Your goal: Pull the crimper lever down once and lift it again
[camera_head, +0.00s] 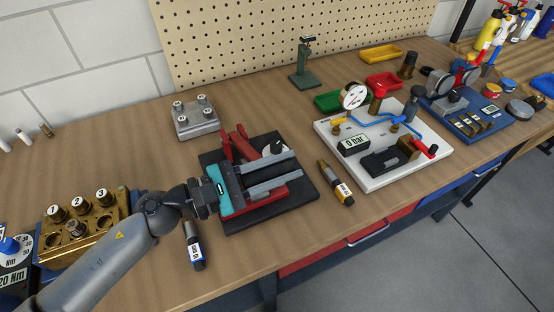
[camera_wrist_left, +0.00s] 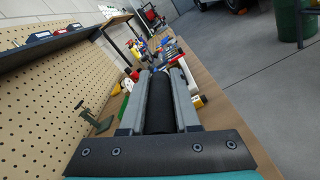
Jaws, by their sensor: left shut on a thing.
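The crimper (camera_head: 238,144) is a red tool on a black base plate (camera_head: 258,218) near the middle of the bench in the head view. My left gripper (camera_head: 292,166) reaches over it from the left, with its two grey fingers pointing right. In the left wrist view, the black cylindrical lever grip (camera_wrist_left: 160,103) lies between the fingers, and the gripper (camera_wrist_left: 160,92) is shut on it. In the head view the gripper and fingers hide much of the lever, so its exact angle is hard to tell. My right gripper is not in view.
A brass-ended tube (camera_head: 336,183) lies right of the base plate; a dark tube (camera_head: 194,246) lies at its front left. A grey block (camera_head: 196,118) stands behind, a brass rack (camera_head: 84,222) left, and a white test board (camera_head: 385,145) right. A pegboard (camera_head: 290,40) closes the back.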

